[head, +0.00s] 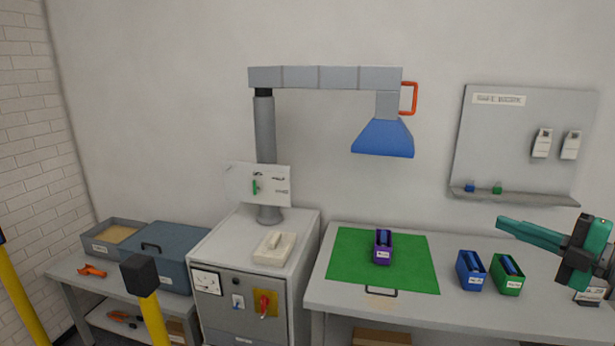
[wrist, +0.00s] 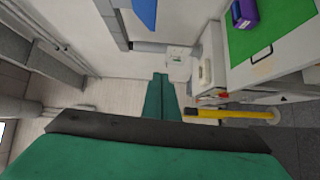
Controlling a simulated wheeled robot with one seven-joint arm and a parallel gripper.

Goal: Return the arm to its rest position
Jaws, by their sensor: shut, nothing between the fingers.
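My gripper (head: 502,225) is at the right of the head view, with its long green fingers pointing left above the right part of the bench. In the wrist view the two green fingers of my gripper (wrist: 160,95) lie together, shut with nothing between them. The gripper is apart from the bench and the boxes on it.
The bench holds a green mat (head: 345,275) with a purple box (head: 383,250), a blue box (head: 470,272) and a green box (head: 507,277). A grey cabinet (head: 225,312) stands left of it. A blue hood (head: 383,138) hangs above.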

